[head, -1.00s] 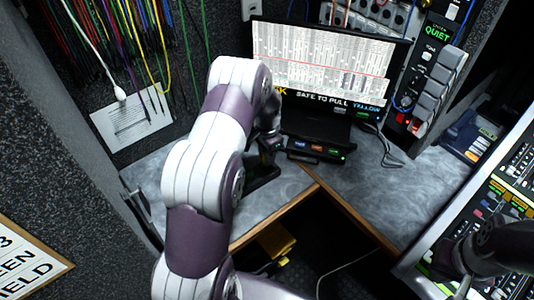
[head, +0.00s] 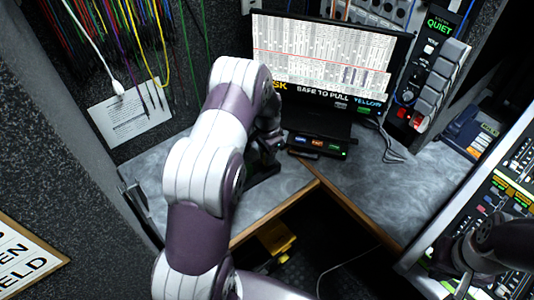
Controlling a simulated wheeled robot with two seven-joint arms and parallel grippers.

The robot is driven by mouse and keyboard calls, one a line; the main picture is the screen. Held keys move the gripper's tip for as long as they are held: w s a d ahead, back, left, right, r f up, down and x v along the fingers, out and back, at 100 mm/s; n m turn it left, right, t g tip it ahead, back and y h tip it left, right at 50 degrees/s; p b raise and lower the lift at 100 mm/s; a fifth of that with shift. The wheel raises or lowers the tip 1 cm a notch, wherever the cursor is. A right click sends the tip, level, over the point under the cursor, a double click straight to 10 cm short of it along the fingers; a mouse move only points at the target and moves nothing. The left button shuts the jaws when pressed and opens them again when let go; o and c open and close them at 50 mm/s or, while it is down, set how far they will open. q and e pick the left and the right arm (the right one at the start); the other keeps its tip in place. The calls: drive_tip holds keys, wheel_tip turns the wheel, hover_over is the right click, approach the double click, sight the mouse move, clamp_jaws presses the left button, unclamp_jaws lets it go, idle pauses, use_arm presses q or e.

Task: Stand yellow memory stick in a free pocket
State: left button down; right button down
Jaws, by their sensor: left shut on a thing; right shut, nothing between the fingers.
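A dark low holder (head: 264,174) lies on the desk just under this gripper. Its pockets are too hidden to tell which are free. A black dock (head: 318,147) with small blue, orange and green labels sits right of the gripper, in front of the laptop. My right gripper (head: 462,278) is shut and empty over the mixing console.
The mixing console (head: 500,205) fills the right side. The grey desk (head: 375,190) is mostly clear right of the dock. A yellow object (head: 277,240) lies below the desk edge. Patch cables (head: 120,40) hang at upper left.

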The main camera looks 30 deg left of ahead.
use_arm(q)
drive_tip(key=shift+f, duration=0.25)
drive_tip(key=c, duration=0.9)
unclamp_jaws()
wheel_tip(320, 180, up, 13)
drive_tip(key=shift+f, duration=0.15)
